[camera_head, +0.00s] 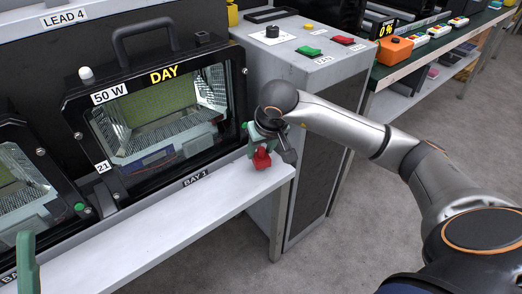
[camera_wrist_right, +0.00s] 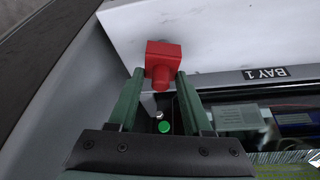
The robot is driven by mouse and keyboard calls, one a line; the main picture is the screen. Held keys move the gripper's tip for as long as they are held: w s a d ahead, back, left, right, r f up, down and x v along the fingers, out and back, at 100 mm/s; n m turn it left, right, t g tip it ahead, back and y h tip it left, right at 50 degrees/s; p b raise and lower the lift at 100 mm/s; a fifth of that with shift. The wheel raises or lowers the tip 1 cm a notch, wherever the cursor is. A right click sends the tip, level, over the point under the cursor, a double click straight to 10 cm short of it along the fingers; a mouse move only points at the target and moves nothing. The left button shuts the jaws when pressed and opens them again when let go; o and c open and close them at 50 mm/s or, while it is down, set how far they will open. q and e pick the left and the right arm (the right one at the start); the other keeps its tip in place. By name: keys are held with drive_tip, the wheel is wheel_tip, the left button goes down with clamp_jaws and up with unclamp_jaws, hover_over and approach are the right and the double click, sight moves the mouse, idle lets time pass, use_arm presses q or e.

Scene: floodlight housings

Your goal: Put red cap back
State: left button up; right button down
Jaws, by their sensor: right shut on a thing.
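The red cap (camera_head: 261,160) is a square block with a round stub. In the head view it hangs below my right gripper (camera_head: 264,148), near the right end of the white bench by the lit housing. In the right wrist view the red cap (camera_wrist_right: 163,56) sits between the tips of the green fingers of my right gripper (camera_wrist_right: 160,76), which is shut on its stub. I cannot tell whether the cap touches the bench. Only a green finger of my left gripper (camera_head: 27,262) shows at the lower left edge; its opening is hidden.
The floodlight housing (camera_head: 160,100) marked DAY and 50 W stands behind the white bench (camera_head: 190,210). Another housing (camera_head: 25,185) is at the left. A grey cabinet (camera_head: 300,70) with green and red switches stands right of the bench. The bench front is clear.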

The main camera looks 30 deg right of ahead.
drive_tip(key=shift+f+b, duration=0.55)
drive_tip(key=shift+f, duration=0.05)
drive_tip(key=shift+c, duration=1.5)
unclamp_jaws()
drive_tip(key=shift+r, duration=0.15)
